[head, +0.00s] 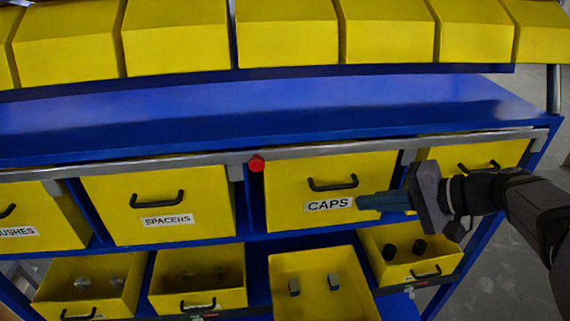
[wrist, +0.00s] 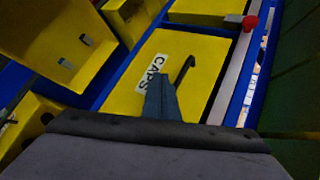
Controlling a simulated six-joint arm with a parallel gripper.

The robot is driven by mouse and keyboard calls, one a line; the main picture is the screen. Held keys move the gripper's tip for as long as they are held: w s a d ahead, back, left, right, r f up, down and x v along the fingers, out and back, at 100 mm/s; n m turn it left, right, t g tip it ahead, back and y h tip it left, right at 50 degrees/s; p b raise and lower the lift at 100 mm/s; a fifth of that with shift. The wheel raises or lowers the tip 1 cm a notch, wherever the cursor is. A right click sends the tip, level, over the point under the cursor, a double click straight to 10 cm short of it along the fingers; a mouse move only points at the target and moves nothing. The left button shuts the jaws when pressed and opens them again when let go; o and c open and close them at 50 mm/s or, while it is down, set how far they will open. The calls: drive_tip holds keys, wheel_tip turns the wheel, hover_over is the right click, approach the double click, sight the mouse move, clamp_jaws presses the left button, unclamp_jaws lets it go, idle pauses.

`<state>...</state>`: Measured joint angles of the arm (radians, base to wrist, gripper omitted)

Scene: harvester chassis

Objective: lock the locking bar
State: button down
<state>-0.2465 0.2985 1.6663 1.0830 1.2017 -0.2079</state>
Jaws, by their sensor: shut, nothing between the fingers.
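The locking bar (head: 205,159) is a long grey metal strip running across the top of the upper row of yellow drawers. A red knob (head: 256,163) sits on it between the SPACERS drawer (head: 155,200) and the CAPS drawer (head: 300,180). In the wrist view the bar (wrist: 234,78) runs along the right of the CAPS drawer, with the red knob (wrist: 250,22) near the top. My gripper (head: 358,202) is shut and empty in front of the CAPS drawer, just right of its label and below its handle. Its fingers (wrist: 160,98) overlap the label in the wrist view; contact is unclear.
Several lower bins (head: 318,262) stand pulled out with small parts inside. A blue shelf (head: 270,110) lies above the bar, with yellow bins (head: 287,30) over it. Black drawer handles (head: 333,184) stick out from the fronts. Open floor shows at the right.

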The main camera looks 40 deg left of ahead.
sight(293, 157)
drive_tip(key=s+a+r+n+g+y, duration=0.1)
drive_tip(key=s+r+n+y, duration=0.1)
drive_tip(key=r, duration=0.4)
drive_tip(key=s+a+r+n+g+y, duration=0.2)
drive_tip(key=r, duration=0.4)
drive_tip(key=shift+n, duration=0.3)
drive_tip(key=shift+s+a, duration=0.15)
drive_tip(key=p+x, duration=0.4)
drive_tip(key=x, duration=0.5)
drive_tip(key=shift+s+a+r, duration=0.1)
drive_tip(key=shift+s+a, duration=0.05)
drive_tip(key=shift+a, duration=0.2)
drive_tip(key=shift+s+a+f+p, duration=0.3)
drive_tip(key=shift+s+a+p, duration=0.35)
drive_tip(key=shift+s, duration=0.2)
drive_tip(key=shift+s+a+f+p, duration=0.15)
drive_tip(key=shift+s+f+p, duration=0.1)
drive_tip(key=shift+s, duration=0.15)
drive_tip(key=shift+s+a+f+p, duration=0.15)
drive_tip(key=shift+s+a+p, duration=0.05)
drive_tip(key=shift+s, duration=0.2)
